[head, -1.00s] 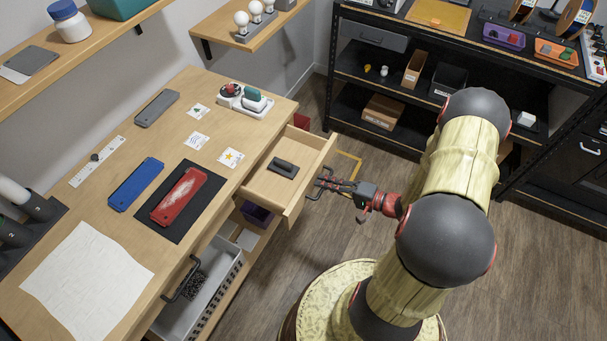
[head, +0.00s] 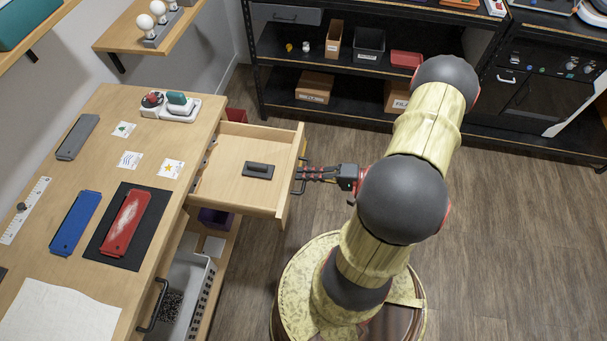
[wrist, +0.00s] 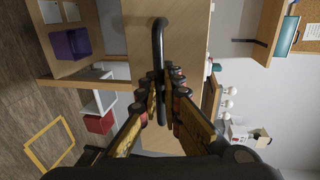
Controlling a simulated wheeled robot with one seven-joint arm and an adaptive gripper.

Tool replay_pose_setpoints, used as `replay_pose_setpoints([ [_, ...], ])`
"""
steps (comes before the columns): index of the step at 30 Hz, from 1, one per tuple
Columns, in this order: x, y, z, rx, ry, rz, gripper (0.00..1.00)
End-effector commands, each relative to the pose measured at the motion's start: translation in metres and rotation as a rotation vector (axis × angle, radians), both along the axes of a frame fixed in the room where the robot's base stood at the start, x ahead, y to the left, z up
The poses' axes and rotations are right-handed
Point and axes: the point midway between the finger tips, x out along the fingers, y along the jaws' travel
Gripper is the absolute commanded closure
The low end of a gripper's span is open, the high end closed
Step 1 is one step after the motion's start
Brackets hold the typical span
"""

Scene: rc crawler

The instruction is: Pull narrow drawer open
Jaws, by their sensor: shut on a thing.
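The narrow drawer (head: 225,187) is pulled well out of the workbench (head: 145,130), with its light wood interior showing. A dark flat block with a raised grip (head: 258,170) lies inside it. My gripper (head: 304,174) is at the drawer's front, shut on the dark bar handle. In the wrist view the handle (wrist: 159,45) runs up from between the fingertips (wrist: 161,84), and the drawer's wooden front (wrist: 185,40) is just beyond. The part of the handle between the fingers is hidden.
On the bench lie a blue block (head: 75,222), a red block (head: 126,222) on a black mat and several small cards. A grey basket (head: 185,285) sits below the bench. A black shelf unit (head: 350,70) stands at the back.

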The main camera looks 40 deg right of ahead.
Motion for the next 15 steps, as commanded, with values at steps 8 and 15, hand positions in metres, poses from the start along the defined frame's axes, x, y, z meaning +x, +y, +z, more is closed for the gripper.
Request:
replay_pose_setpoints([
  [8,-0.0001,0.0009,-0.001,0.001,0.002,0.001,0.85],
  [15,0.0,0.0001,-0.0004,0.0,0.001,0.0,0.85],
])
